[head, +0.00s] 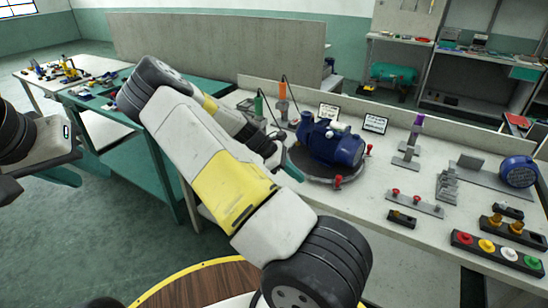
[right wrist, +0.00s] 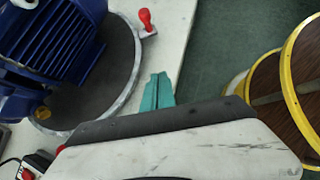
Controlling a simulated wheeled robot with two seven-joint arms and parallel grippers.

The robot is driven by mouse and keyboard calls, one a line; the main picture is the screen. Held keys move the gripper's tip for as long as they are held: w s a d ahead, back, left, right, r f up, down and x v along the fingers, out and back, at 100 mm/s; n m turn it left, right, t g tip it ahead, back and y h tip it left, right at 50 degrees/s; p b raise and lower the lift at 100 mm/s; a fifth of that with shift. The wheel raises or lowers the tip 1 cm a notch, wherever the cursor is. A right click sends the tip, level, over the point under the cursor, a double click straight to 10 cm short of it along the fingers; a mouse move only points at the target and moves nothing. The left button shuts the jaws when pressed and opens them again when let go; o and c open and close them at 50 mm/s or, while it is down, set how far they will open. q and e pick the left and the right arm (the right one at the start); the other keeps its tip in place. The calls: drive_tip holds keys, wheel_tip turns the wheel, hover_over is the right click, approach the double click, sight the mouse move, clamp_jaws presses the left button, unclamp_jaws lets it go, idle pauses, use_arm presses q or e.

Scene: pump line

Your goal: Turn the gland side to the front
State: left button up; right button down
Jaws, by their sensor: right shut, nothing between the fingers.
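The blue pump (head: 335,143) sits on a round dark turntable (head: 318,178) with a grey rim on the bench. Red-knobbed handles stand at its rim, one at the front (head: 337,182) and one at the right (head: 369,149). I cannot tell which side of the pump is the gland side. My right gripper (head: 293,170) is shut and empty near the turntable's left edge. In the right wrist view its teal fingers (right wrist: 157,92) are together, just outside the rim, apart from a red knob (right wrist: 146,18). My left gripper (head: 64,175) is far left, over the floor; its opening is unclear.
Orange (head: 282,92) and green (head: 259,104) tools stand behind my right arm. Small fixtures, a purple-topped stand (head: 417,125) and a push-button box (head: 497,252) occupy the bench's right side. A teal table (head: 150,150) stands to the left.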

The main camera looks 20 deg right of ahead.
drive_tip(key=x, duration=0.4)
drive_tip(key=shift+s+d, duration=0.3)
drive_tip(key=shift+d, duration=0.25)
drive_tip(key=shift+s+d, duration=0.35)
drive_tip(key=shift+d, duration=0.2)
drive_tip(key=shift+s+d, duration=0.3)
drive_tip(key=shift+d, duration=0.4)
